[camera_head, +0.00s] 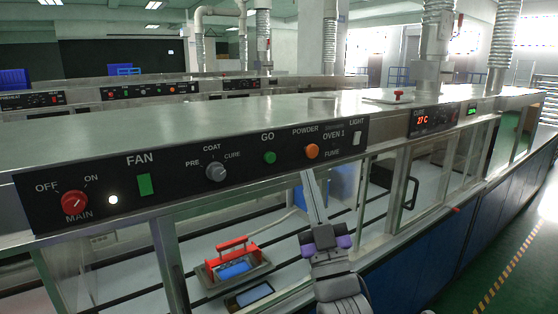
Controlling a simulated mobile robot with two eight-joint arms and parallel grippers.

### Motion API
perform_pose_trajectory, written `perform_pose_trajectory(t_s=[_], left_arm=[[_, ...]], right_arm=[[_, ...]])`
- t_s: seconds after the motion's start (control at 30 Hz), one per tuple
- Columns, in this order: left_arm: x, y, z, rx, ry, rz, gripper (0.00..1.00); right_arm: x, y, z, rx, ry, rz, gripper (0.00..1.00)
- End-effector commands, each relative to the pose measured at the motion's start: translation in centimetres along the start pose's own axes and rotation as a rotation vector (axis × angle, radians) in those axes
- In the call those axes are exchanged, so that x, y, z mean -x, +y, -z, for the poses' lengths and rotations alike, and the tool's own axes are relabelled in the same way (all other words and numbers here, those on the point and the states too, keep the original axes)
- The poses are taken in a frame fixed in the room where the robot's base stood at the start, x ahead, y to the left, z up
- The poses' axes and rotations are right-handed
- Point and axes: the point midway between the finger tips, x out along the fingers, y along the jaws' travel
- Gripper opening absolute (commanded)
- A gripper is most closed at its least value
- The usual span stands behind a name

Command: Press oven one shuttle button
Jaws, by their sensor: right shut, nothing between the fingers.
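The black control panel (240,167) runs along the upper front edge of a steel cabinet and bears the words OVEN 1. A green round button (269,157) sits under the word GO, and an orange round button (312,151) sits by POWDER and FUME. I cannot read a shuttle label on any button. My right gripper (309,173) rises from the bottom, shut and empty, its tips just below the orange button and right of the green one in the picture. I cannot tell the gap to the panel. My left gripper is out of view.
The panel also has a red MAIN knob (75,203), a green FAN switch (145,184), a grey COAT knob (216,172) and a white LIGHT switch (357,138). A red-handled tool (232,247) lies inside the cabinet, behind glass. Open green floor (525,245) lies at the right.

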Motion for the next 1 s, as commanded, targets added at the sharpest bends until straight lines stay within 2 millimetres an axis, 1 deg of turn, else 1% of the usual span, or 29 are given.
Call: perform_pose_trajectory(t_s=[0.27, 0.47, 0.7, 0.8, 1.0], left_arm=[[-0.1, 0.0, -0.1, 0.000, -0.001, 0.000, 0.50], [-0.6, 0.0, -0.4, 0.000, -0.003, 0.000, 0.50], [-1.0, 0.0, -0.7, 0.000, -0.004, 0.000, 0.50], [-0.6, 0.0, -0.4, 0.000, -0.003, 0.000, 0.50], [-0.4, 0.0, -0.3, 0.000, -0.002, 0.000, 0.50]], right_arm=[[-0.4, -0.3, -0.4, -0.001, -0.002, 0.000, 0.00], [-1.9, -1.5, -1.6, -0.002, -0.003, 0.000, 0.00], [-4.3, -3.2, -3.4, -0.002, -0.003, 0.001, 0.00], [-5.2, -3.7, -3.8, -0.001, -0.002, 0.000, 0.00], [-6.0, -4.3, -4.4, -0.001, -0.002, 0.000, 0.00]])
